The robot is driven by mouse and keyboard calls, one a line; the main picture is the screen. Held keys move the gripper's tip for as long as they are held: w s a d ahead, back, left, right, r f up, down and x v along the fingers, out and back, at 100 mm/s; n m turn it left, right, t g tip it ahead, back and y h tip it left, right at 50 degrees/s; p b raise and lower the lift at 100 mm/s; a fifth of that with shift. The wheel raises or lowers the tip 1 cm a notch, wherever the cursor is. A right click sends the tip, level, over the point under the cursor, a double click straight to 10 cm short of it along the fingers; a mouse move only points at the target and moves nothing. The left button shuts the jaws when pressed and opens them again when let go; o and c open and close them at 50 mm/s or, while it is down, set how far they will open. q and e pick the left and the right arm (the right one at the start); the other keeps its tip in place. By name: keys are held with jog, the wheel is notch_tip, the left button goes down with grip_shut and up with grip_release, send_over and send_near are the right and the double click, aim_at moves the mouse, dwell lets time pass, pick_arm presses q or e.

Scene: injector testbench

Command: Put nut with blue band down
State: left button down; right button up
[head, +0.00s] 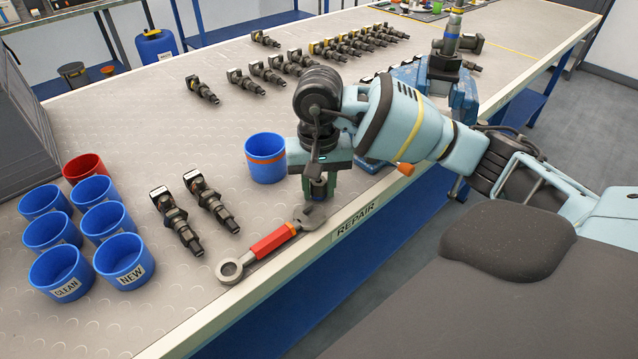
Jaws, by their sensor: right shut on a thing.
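My right gripper (318,187) points down low over the front of the workbench, just behind the open jaw of a wrench. It is shut on a small dark thing between its fingers, taken to be the nut with the blue band. The fingers hide most of it, and I cannot make out its band or whether it touches the bench. My left gripper is not in view.
A blue cup with an orange band (266,160) stands left of my right gripper. A red-handled wrench (272,242) lies at the bench's front edge. A blue vise (462,88) is behind my arm.

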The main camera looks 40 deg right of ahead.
jog(key=shift+f, duration=0.15)
jog(key=o, duration=1)
jog(key=shift+r, duration=0.2)
notch_tip(320, 180, up, 12)
jog(key=p, duration=0.1)
jog(key=shift+f, duration=0.1)
